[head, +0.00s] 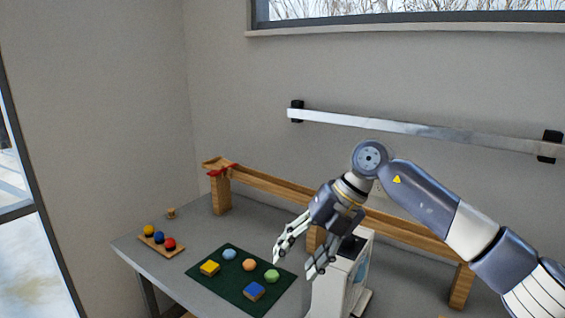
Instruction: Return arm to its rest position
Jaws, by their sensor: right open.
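My right arm comes in from the right edge of the head view and bends at a raised joint. My right gripper (298,262) hangs from it, pointing down and a little left. Its fingers are apart, and nothing shows between them. It is over the area between the dark green mat (208,284) and a white device (332,290). Part of the white device lies behind the gripper. My left gripper does not show.
A wooden tray (176,252) with yellow, blue and red balls lies left. A wooden ramp (275,185) on posts runs along the wall behind my arm. A metal rail (420,130) is on the wall.

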